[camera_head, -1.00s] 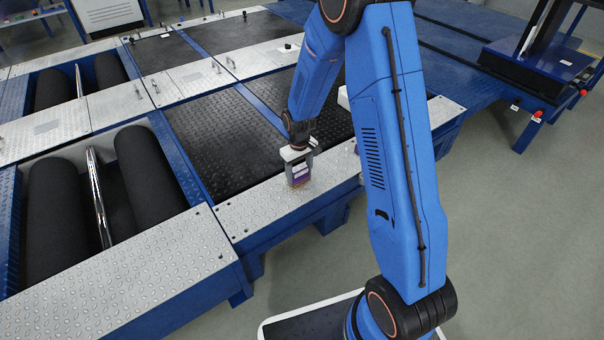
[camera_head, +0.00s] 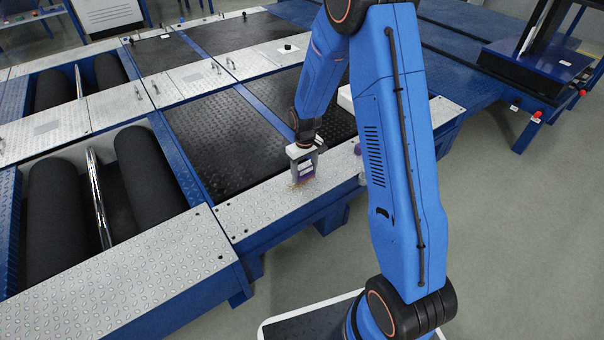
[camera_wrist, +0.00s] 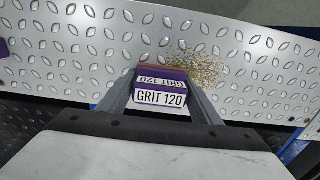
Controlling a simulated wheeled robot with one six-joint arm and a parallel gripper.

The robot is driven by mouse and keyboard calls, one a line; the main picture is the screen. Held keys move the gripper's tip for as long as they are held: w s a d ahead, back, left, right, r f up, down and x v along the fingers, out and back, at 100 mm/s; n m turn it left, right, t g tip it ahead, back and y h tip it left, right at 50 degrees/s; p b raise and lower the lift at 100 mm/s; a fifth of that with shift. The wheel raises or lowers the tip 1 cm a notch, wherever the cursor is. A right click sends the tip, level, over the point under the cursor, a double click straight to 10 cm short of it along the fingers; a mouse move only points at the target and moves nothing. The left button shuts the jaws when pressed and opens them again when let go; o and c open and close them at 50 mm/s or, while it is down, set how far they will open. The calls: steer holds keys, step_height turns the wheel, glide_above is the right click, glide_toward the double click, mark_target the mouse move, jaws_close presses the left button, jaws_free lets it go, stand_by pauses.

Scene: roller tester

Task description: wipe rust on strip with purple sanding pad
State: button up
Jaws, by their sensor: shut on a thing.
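My gripper (camera_head: 303,162) is shut on the purple sanding pad (camera_head: 307,170) and points down at the metal strip (camera_head: 250,212). In the wrist view, my gripper (camera_wrist: 160,94) has a finger on each side of the pad (camera_wrist: 150,74), which carries a "GRIT 120" label. Speckled brown rust (camera_wrist: 199,69) lies on the diamond-plate strip (camera_wrist: 75,50), right beside the pad's far right side. In the head view, a little rust (camera_head: 295,184) shows at the pad's lower left. The pad is at the strip's surface; its contact face is hidden.
Another purple object (camera_wrist: 3,48) is cut off at the wrist view's left edge. A white block (camera_head: 345,98) stands behind my arm. Black rollers (camera_head: 146,172) lie in a recess to the left.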

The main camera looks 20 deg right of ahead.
mark_target(305, 166)
steer(key=shift+s+a, duration=0.3)
steer(key=shift+a, duration=0.4)
steer(key=shift+s+a, duration=0.3)
steer(key=shift+a, duration=0.4)
steer(key=shift+w+d+r, duration=0.15)
steer(key=shift+w+d, duration=0.2)
steer(key=shift+d, duration=0.4)
steer(key=shift+w+d, duration=0.25)
steer(key=shift+d, duration=0.55)
steer(key=shift+r, duration=2.85)
